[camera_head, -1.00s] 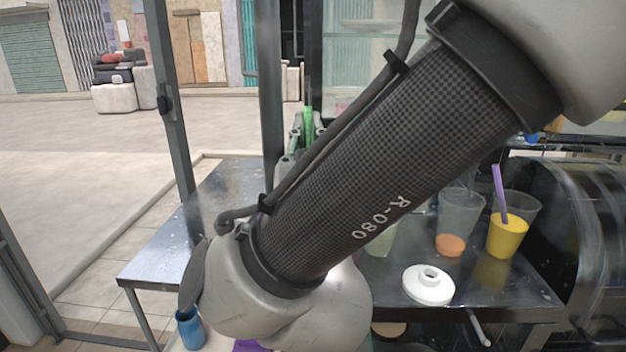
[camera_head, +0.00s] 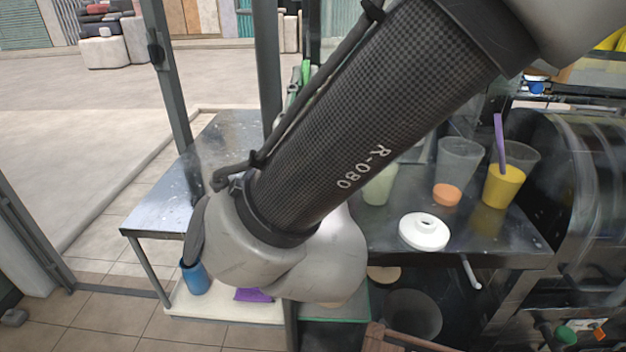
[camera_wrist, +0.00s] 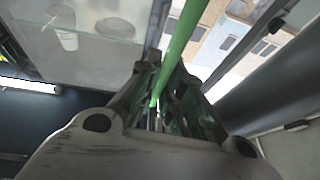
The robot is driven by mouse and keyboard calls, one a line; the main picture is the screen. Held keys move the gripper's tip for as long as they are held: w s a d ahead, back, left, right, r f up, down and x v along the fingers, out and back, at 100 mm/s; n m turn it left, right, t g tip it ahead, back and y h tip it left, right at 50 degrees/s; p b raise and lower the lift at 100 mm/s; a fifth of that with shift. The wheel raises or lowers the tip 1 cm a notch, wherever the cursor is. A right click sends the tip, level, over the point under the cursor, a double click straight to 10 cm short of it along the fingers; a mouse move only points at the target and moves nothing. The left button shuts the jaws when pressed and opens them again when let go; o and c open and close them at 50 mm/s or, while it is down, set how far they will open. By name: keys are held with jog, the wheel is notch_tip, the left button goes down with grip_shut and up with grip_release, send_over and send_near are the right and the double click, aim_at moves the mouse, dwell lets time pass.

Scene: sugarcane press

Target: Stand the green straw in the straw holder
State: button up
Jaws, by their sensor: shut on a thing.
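The green straw (camera_wrist: 181,42) runs up from between the fingers of my gripper (camera_wrist: 166,85) in the wrist view. My gripper is shut on it, and the straw leans to the upper right in that picture. In the head view a bit of green (camera_head: 305,70) shows behind my arm, and my arm hides most of the gripper there. I cannot make out a straw holder for certain. A blue cup-like container (camera_head: 195,278) stands on the low shelf at the left and may be it.
A metal table (camera_head: 225,150) stands behind my arm. On the dark counter at the right are a white ring-shaped lid (camera_head: 424,232), clear cups (camera_head: 460,158) and a yellow drink (camera_head: 503,187) with a purple straw (camera_head: 499,140). Metal posts (camera_head: 172,100) stand at the left.

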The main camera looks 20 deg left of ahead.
jog(key=shift+f, duration=3.9)
jog(key=o, duration=0.7)
jog(key=shift+r, duration=0.2)
notch_tip(320, 180, up, 7)
jog(key=shift+f, duration=0.1)
